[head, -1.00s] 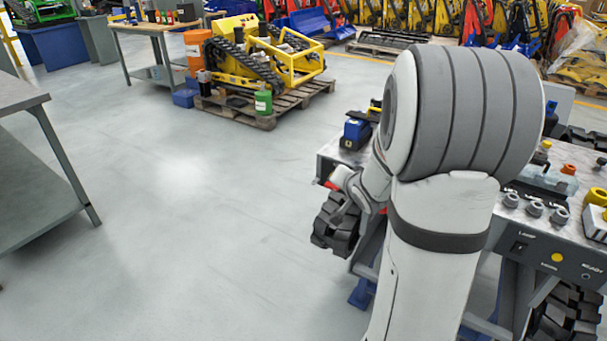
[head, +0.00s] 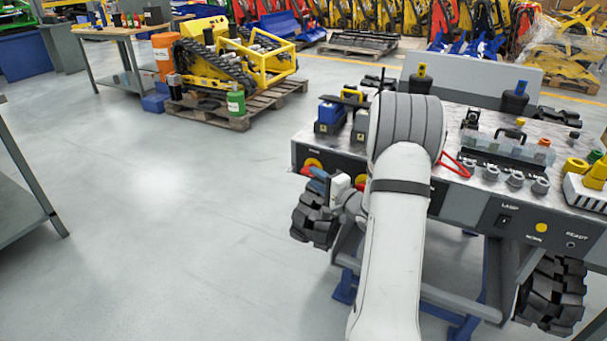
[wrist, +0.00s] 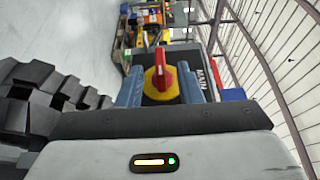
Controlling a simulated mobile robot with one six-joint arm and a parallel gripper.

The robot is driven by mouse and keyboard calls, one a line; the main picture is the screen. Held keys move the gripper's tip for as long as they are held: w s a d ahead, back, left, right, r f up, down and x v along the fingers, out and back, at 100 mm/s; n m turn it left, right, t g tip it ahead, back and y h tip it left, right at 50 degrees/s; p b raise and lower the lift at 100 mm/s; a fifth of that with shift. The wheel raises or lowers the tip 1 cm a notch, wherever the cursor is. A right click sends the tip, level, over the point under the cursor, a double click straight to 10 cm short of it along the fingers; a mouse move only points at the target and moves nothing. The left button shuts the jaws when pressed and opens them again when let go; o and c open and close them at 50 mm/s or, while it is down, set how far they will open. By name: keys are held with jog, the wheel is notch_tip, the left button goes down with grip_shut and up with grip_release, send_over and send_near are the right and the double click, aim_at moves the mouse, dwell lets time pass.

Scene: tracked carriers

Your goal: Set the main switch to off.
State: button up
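The main switch is a red handle on a yellow disc (wrist: 161,80), on a dark panel lettered "MAIN". In the wrist view its handle stands upright, in line with the sideways lettering. My gripper (wrist: 160,92) is open, with one blue finger on each side of the switch. I see no clear grip on the handle. In the head view the switch (head: 313,163) shows at the left end of the bench's front panel, partly hidden by my gripper (head: 317,178) just in front of it.
A second red and yellow control (head: 361,182) is partly hidden behind my arm. A lamp rocker switch (head: 504,220) and a yellow button (head: 541,228) sit farther right. Black tracks (head: 314,222) stick out below the panel.

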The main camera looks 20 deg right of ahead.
aim_at(304, 169)
jog(key=x, duration=0.6)
jog(key=shift+b, duration=0.4)
jog(key=shift+c, duration=0.3)
grip_shut()
jog(key=shift+a, duration=0.15)
jog(key=shift+r+p, duration=0.1)
jog(key=shift+p, duration=0.25)
